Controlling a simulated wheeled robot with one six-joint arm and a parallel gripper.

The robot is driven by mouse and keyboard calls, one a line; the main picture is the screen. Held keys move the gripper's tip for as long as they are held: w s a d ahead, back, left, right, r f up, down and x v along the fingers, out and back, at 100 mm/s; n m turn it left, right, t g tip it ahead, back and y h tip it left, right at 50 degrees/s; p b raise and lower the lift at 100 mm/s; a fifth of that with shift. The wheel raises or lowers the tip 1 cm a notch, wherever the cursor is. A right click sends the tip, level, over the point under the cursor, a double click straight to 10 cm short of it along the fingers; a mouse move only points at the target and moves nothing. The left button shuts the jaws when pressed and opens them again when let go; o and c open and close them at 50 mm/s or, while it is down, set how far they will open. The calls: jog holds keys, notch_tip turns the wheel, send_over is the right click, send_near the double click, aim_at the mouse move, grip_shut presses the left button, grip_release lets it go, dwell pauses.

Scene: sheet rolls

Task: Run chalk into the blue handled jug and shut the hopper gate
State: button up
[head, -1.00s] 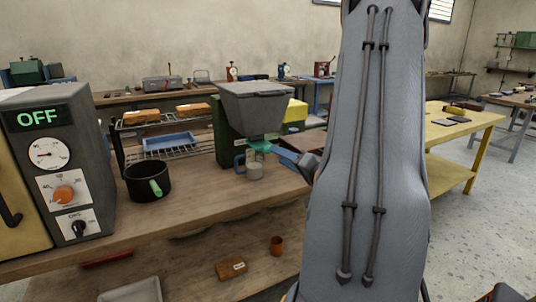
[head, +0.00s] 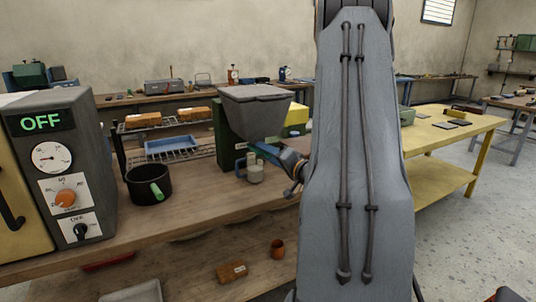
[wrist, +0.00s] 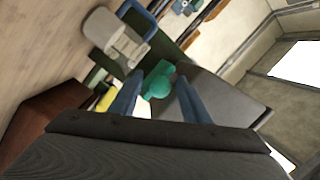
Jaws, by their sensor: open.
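The grey hopper (head: 255,110) stands on its green stand at the back of the bench; it also fills the right of the wrist view (wrist: 225,97). The pale grey jug (head: 255,174) with its blue handle (head: 239,166) stands upright under the hopper; it also shows in the wrist view (wrist: 113,37). A teal gate part (wrist: 158,82) lies between my two blue fingertips. My gripper (head: 262,150) is open around it, just above the jug; contact cannot be told. The gate's position and any chalk cannot be made out.
A black pot (head: 148,185) with a green handle stands left on the bench, beside a grey oven unit (head: 65,165) reading OFF. A wire rack (head: 180,150) with a blue tray is behind. The bench front is clear.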

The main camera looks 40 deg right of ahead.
grip_shut()
jog(key=shift+w+d+p, duration=0.2)
jog(key=shift+w+p, duration=0.25)
jog(key=shift+w, duration=0.4)
grip_release()
jog(key=shift+s, duration=0.15)
jog(key=s, duration=0.7)
jog(key=shift+s+a+b, duration=0.15)
jog(key=shift+s+b, duration=0.15)
jog(key=shift+b, duration=0.1)
